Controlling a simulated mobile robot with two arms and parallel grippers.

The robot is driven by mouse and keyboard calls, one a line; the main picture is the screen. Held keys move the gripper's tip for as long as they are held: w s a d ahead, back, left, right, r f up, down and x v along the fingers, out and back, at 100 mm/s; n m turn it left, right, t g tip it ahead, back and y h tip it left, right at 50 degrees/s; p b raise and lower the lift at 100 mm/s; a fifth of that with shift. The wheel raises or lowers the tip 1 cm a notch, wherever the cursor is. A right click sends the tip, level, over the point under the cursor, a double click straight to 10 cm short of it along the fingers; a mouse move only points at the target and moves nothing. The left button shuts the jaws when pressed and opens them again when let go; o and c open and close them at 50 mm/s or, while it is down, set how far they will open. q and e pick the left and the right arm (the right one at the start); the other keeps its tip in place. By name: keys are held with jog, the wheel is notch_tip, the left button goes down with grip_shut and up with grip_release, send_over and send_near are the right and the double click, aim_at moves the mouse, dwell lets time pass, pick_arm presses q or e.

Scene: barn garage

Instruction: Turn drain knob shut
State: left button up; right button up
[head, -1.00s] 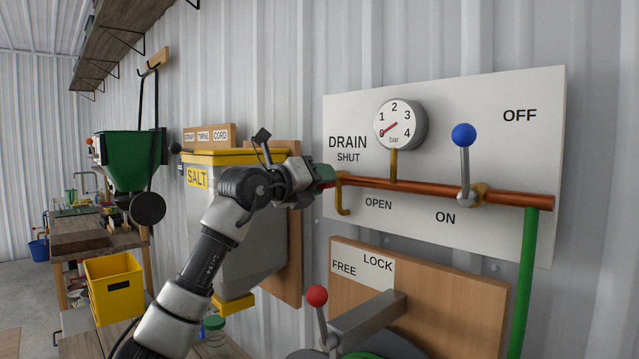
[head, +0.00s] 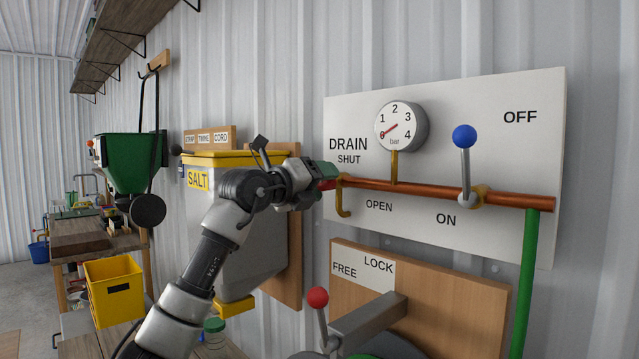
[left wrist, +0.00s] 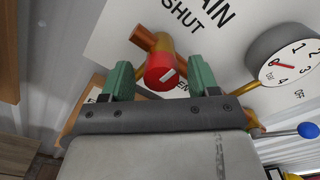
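The drain knob (left wrist: 158,70) is red with a white mark on its face, and sits at the end of the copper pipe's brass fitting. In the head view only a little of its red (head: 327,185) shows beside my gripper. My left gripper (left wrist: 157,78) is open, its two green fingers on either side of the knob with gaps visible; I cannot tell whether either touches it. In the head view the left gripper (head: 324,174) is at the pipe's left end. The white panel (head: 460,105) reads DRAIN, SHUT above and OPEN below. My right gripper is not in view.
A gauge (head: 400,127) and a blue-balled lever (head: 464,140) sit along the copper pipe (head: 430,190) to the right. A red-balled lever (head: 318,298) is below. The yellow-lidded salt bin (head: 260,245) stands close behind my left arm.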

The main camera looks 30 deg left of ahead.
pick_arm(q)
jog(key=b+v, duration=0.4)
jog(key=v, duration=0.7)
jog(key=shift+w, duration=0.1)
dwell(0.5)
